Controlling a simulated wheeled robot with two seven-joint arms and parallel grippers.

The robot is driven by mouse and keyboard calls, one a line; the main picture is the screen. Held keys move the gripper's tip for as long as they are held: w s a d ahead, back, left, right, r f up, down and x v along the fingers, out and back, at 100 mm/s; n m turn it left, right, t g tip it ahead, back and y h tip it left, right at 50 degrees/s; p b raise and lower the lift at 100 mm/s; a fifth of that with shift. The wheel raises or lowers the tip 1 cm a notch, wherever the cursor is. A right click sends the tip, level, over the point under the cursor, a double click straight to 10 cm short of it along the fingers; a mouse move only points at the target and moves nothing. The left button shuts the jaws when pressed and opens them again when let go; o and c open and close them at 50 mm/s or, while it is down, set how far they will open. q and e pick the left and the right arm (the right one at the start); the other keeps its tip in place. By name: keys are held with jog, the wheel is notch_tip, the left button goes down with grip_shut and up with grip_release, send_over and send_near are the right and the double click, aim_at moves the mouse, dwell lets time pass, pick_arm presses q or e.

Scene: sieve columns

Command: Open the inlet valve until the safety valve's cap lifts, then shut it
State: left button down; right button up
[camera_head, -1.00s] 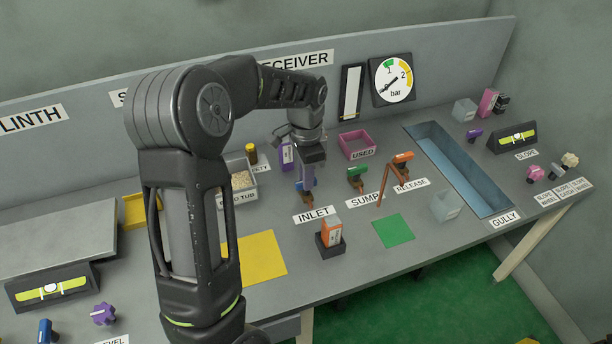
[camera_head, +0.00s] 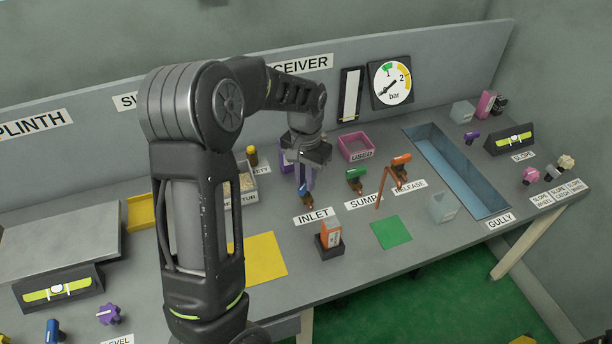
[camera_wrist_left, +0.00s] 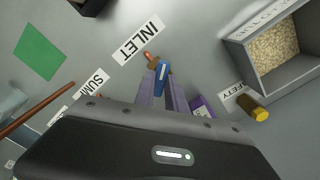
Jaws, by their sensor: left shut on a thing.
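The inlet valve has a blue handle (camera_head: 304,188) on a copper-coloured stem, behind the INLET label. My left gripper (camera_head: 306,178) reaches down onto it from above. In the left wrist view the fingers (camera_wrist_left: 163,88) lie on either side of the blue handle (camera_wrist_left: 162,72) and are shut on it. The safety valve with its yellow cap (camera_head: 252,151) stands behind and left of the inlet; the cap also shows in the left wrist view (camera_wrist_left: 256,110). I cannot tell a gap under the cap. The pressure gauge (camera_head: 391,82) has its needle pointing lower left, below the green mark. My right gripper is not in view.
A purple block (camera_head: 285,160) stands close behind the inlet valve. The green-handled sump valve (camera_head: 354,175) and orange-handled release valve (camera_head: 401,160) are to the right. An orange-and-white item in a dark holder (camera_head: 330,234) stands in front. A tub of grains (camera_head: 248,190) is left.

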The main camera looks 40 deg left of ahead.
pick_arm(q)
jog(key=n+p, duration=0.1)
jog(key=n, duration=0.4)
jog(key=shift+n+p, duration=0.3)
jog(key=shift+p, duration=0.1)
jog(key=shift+n+p, duration=0.7)
jog(key=shift+n, duration=1.5)
jog(key=c, duration=1.4)
grip_release()
jog(key=shift+r, duration=0.1)
notch_tip(320, 180, up, 8)
jog(key=shift+f+p, duration=0.2)
jog(key=shift+p, duration=0.1)
